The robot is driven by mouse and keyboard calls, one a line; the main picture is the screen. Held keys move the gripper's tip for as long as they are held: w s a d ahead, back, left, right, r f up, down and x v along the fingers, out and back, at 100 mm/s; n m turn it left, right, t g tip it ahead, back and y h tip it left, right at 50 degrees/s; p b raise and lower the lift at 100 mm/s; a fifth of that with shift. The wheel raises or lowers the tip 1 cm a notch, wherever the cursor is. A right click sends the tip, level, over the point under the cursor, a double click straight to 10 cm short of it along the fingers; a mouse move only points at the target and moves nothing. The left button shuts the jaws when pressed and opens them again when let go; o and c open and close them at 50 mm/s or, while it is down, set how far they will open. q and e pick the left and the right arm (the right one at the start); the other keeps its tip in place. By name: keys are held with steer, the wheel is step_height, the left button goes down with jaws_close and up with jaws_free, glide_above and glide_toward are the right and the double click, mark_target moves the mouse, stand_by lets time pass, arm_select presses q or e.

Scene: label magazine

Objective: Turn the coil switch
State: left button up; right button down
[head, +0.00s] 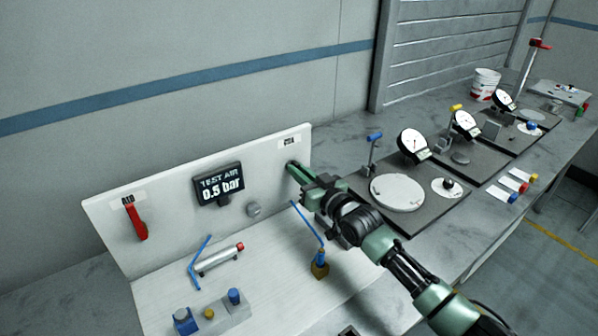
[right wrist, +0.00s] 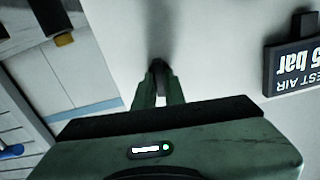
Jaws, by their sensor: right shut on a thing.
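The white test panel (head: 165,225) stands upright on the bench with a small label (head: 289,142) at its upper right, too small to read. My right gripper (head: 292,167) is at the panel just below that label. In the right wrist view its fingers (right wrist: 161,92) are shut on a small dark switch knob (right wrist: 157,67) that sticks out from the panel. The fingers hide most of the knob, and its turned position cannot be told. My left gripper is not in view.
A red lever (head: 136,222) and a "TEST AIR 0.5 bar" display (head: 218,184) are on the panel. Dial gauges (head: 412,145) on dark plates are to the right.

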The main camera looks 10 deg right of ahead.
steer(key=shift+d+f+m, duration=0.1)
steer(key=shift+d+m, duration=0.05)
steer(key=shift+m, duration=3.75)
steer(key=c, duration=1.5)
jaws_free()
steer(key=shift+b+v, duration=0.4)
steer(key=shift+v, duration=3.5)
